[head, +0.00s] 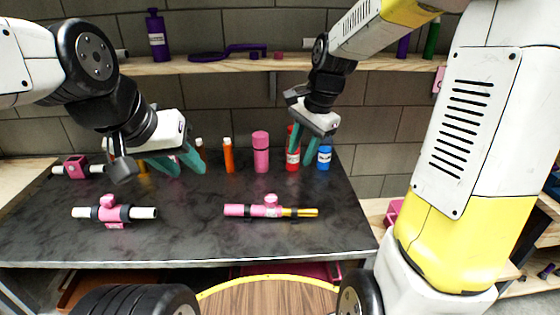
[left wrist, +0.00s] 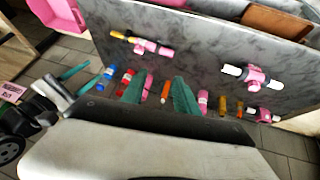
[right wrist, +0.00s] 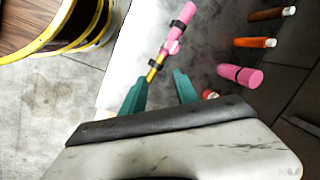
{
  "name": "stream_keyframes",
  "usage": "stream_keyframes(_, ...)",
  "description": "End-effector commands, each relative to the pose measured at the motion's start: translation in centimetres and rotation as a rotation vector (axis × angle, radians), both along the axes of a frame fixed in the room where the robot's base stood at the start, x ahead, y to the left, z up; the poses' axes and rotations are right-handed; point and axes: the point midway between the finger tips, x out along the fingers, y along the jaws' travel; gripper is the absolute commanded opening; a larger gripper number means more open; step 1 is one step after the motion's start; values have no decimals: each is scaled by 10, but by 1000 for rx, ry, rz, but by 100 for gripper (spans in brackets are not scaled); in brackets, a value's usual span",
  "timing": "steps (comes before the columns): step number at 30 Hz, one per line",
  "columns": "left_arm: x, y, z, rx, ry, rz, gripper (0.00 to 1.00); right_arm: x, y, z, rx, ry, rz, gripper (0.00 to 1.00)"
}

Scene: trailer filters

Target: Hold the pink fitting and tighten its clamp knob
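A pink fitting (head: 116,214) with a pink knob (head: 106,201) on top and white pipe ends lies at the left front of the dark table. A pink tube (head: 236,210) with a pink knob (head: 271,199) and a yellow end lies near the middle front. Another pink block fitting (head: 75,167) on a white pipe sits at the back left. My left gripper (head: 191,172) is open and empty, above the table, right of and behind the left fitting. My right gripper (head: 300,160) is open and empty, above the back right, behind the pink tube.
A pink bottle (head: 261,155), orange bottle (head: 229,157), red bottle (head: 293,155) and blue bottle (head: 324,157) stand along the table's back. A wooden shelf (head: 210,66) above holds purple items. The table (head: 185,235) between the front parts is clear.

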Motion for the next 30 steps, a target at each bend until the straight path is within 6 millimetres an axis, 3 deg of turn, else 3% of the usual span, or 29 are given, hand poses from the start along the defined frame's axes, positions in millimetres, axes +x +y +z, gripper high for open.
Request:
stream_keyframes(1, 0, 0, 0, 0, 0, 0, 36, 15, 6, -19, 29, 62, -76, 36)
stream_keyframes(6, 0, 0, 0, 0, 0, 0, 36, 50, 24, -69, 109, 227, -322, 36)
stream_keyframes(11, 0, 0, 0, 0, 0, 0, 36, 65, 35, -97, 150, 325, -464, 36)
stream_keyframes(12, 0, 0, 0, 0, 0, 0, 42, 67, 36, -101, 155, 337, -483, 36)
stream_keyframes(18, 11, 0, -2, 43, 17, -48, 76, 69, 38, -105, 162, 354, -512, 36)
stream_keyframes(23, 42, -2, -10, 155, 57, -185, 76, 69, 38, -105, 161, 354, -510, 36)
stream_keyframes(30, 102, -12, -40, 338, 130, -482, 76, 69, 38, -105, 160, 353, -509, 36)
